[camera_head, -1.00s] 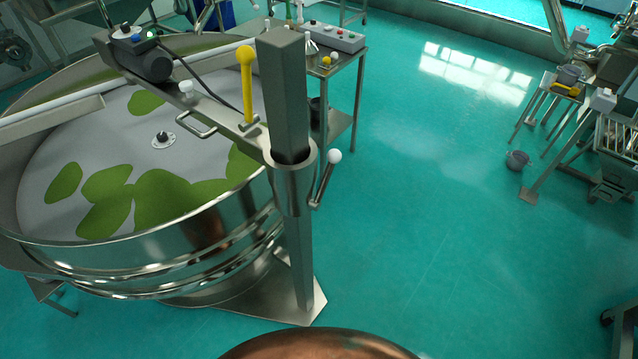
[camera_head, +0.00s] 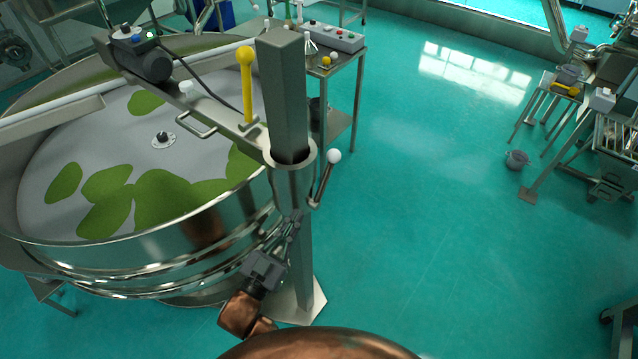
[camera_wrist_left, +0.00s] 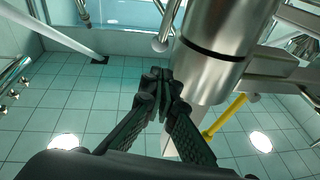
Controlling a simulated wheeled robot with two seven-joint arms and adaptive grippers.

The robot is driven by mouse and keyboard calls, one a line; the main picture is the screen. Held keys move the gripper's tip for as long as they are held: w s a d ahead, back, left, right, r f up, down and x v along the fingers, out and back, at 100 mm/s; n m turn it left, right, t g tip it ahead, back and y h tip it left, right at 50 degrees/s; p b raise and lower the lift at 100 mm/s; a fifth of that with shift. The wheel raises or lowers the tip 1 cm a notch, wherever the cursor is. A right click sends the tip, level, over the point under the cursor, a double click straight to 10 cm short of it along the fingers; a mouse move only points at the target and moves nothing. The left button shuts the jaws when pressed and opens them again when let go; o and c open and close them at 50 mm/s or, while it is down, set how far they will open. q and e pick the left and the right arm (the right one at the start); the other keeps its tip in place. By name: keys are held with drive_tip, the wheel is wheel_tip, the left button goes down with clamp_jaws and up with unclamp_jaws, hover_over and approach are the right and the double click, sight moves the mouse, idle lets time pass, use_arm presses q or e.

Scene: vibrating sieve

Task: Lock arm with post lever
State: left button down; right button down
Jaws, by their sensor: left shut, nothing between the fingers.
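The steel post (camera_head: 285,95) stands at the right of the round sieve, with the arm (camera_head: 215,118) reaching left from it over the drum. In the wrist view, a rod with a round knob (camera_wrist_left: 160,42), seemingly this lever, is beside the post (camera_wrist_left: 222,40). My left gripper (camera_head: 295,219) is shut and empty, its tips in front of the post below the collar. Its closed fingers show in the wrist view (camera_wrist_left: 158,76), apart from the knob. My right gripper is out of view.
The sieve drum (camera_head: 120,252) fills the left side, with green material on its mesh. A yellow handle (camera_head: 247,85) stands on the arm beside the post. A side table with a control box (camera_head: 333,37) is behind. Floor to the right is open.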

use_arm(q)
drive_tip(key=p, duration=0.1)
approach(326, 172)
wheel_tip(326, 172, up, 4)
drive_tip(key=w+d, duration=0.2)
drive_tip(key=shift+w+d+f, duration=0.2)
drive_tip(key=shift+w+f, duration=0.8)
drive_tip(key=shift+w, duration=0.1)
drive_tip(key=shift+w+d+f, duration=0.2)
drive_tip(key=shift+w+f, duration=0.15)
drive_tip(key=shift+w, duration=0.1)
